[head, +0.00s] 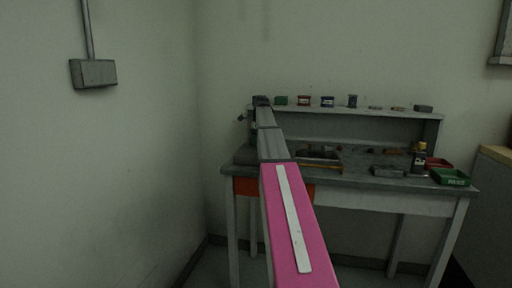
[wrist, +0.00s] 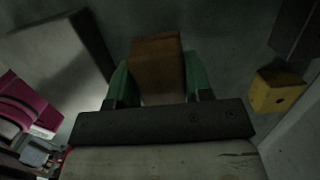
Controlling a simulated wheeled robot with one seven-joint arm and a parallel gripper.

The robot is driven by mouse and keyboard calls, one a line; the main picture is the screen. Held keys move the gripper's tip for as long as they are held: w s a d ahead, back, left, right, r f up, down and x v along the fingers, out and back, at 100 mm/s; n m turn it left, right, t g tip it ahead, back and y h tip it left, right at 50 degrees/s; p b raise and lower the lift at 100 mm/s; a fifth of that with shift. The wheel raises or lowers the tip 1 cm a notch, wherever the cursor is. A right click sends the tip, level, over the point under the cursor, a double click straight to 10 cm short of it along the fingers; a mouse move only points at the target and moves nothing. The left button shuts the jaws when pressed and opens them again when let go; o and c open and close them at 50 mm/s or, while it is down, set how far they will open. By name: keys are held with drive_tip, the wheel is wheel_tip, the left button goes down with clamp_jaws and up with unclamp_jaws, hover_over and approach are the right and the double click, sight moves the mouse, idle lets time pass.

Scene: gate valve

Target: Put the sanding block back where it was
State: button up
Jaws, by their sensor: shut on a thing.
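My gripper (wrist: 156,72), with green fingers, is shut on a brown block (wrist: 157,58), which I take to be the sanding block. The block sits between both fingers and sticks out past their tips in the wrist view. Behind it is a dark grey surface; I cannot tell whether the block touches it. In the head view my arm reaches to the left end of the workbench (head: 365,190). There the arm hides the gripper's fingers and the block.
A raised shelf (head: 370,111) along the back carries several small boxes and a dark jar (head: 352,101). On the bench are a dark tray (head: 319,157), a grey block (head: 388,171), and a green bin (head: 450,177). A yellow block (wrist: 277,92) lies right of my gripper.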

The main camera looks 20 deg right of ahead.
drive_tip(key=shift+f, duration=1.75)
drive_tip(key=o, duration=1)
drive_tip(key=shift+f, duration=0.1)
drive_tip(key=shift+c, duration=0.2)
drive_tip(key=r, duration=0.4)
drive_tip(key=d+r, duration=0.1)
drive_tip(key=r, duration=0.3)
drive_tip(key=s+r, duration=0.1)
drive_tip(key=r, duration=0.3)
drive_tip(key=shift+d+r, duration=0.1)
drive_tip(key=shift+d, duration=0.15)
